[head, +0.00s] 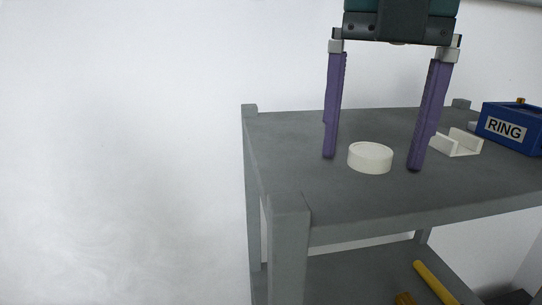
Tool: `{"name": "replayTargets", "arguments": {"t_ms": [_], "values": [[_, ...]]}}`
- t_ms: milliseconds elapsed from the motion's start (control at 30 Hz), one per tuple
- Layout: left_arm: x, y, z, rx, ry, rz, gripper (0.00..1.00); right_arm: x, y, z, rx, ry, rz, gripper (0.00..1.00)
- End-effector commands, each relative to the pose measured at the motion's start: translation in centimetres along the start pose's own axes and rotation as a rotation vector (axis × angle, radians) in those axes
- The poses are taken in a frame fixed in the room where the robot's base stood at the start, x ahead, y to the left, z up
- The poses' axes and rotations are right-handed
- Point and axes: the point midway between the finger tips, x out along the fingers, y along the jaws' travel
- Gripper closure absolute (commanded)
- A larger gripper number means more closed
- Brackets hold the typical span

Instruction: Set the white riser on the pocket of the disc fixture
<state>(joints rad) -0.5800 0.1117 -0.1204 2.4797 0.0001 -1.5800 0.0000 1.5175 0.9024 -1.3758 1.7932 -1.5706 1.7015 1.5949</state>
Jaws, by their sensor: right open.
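A short white round piece (370,158), which looks like the riser, lies flat on the grey table top. My right gripper (372,162) reaches down from above with two long purple fingers. It is open, with one fingertip on each side of the white round piece in the picture and a visible gap on both sides. Whether the tips are level with the piece is hard to tell. No disc fixture or pocket can be made out. My left gripper is not in view.
A white channel-shaped piece (460,145) stands behind the right finger, partly hidden by it. A blue box (512,128) labelled RING is at the right edge. The grey table (290,150) is clear at left. A yellow bar (434,283) lies on the lower shelf.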

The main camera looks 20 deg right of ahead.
Motion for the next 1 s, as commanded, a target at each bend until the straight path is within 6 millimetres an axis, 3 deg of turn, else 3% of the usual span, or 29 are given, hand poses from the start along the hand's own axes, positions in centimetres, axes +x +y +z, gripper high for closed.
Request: {"name": "replayTargets", "arguments": {"t_ms": [133, 867, 1000], "values": [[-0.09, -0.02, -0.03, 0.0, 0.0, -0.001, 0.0, -0.09, 0.01, -0.01, 0.0, 0.0, 0.0, 0.15], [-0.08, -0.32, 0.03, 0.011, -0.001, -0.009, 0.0, -0.11, 0.0, 0.01, 0.0, 0.001, 0.0, 0.97], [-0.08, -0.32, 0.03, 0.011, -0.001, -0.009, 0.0, -0.12, 0.0, 0.01, 0.0, 0.001, 0.001, 1.0]]}}
